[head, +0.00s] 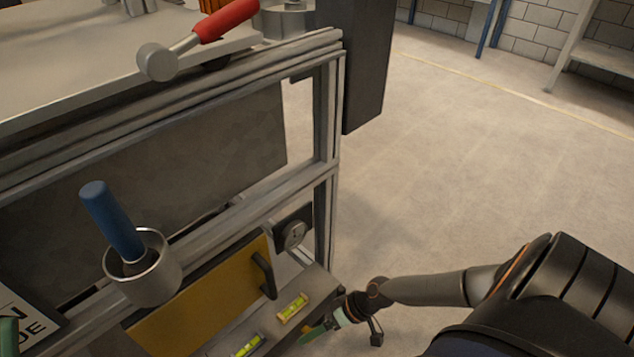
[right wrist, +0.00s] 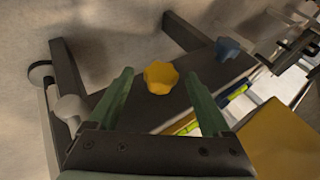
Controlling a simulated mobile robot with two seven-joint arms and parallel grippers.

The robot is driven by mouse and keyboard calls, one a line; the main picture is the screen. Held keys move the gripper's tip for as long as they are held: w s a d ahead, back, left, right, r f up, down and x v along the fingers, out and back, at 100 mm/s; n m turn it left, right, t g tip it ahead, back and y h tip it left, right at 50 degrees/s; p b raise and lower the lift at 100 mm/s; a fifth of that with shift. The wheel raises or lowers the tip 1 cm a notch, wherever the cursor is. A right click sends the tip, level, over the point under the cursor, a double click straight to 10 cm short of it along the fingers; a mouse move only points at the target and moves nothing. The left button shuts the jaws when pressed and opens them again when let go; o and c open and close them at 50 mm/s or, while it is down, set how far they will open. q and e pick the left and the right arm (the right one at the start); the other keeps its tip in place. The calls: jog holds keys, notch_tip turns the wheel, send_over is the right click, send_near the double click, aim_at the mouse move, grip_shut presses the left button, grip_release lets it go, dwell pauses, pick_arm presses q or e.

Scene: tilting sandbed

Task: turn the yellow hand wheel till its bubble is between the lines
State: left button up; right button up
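The yellow hand wheel (right wrist: 160,77), a lobed knob, shows in the right wrist view on a dark beam. It lies between and beyond the fingers of my right gripper (right wrist: 162,95), which is open with nothing held. In the head view this gripper (head: 320,328) is low, beside the bench's lower shelf; the wheel cannot be made out there. Two yellow-green level vials, one nearer the gripper (head: 292,308) and one lower left (head: 246,345), sit on the shelf. Their bubbles are too small to read against the lines. A green piece (head: 8,335) at the left edge may be my left gripper.
A blue knob (right wrist: 227,48) is on the same beam. A yellow panel (head: 200,303) with a black handle (head: 264,275) stands beside the vials. A metal cup (head: 158,282) holds a blue-handled tool (head: 110,220). A red-handled lever (head: 225,20) is on top. The floor at right is clear.

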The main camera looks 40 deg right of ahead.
jog(key=shift+r, duration=0.1)
jog(key=p+v, duration=0.4)
jog(key=v, duration=0.8)
jog(key=shift+d+p, duration=0.2)
jog(key=shift+p, duration=0.1)
jog(key=shift+s, duration=0.15)
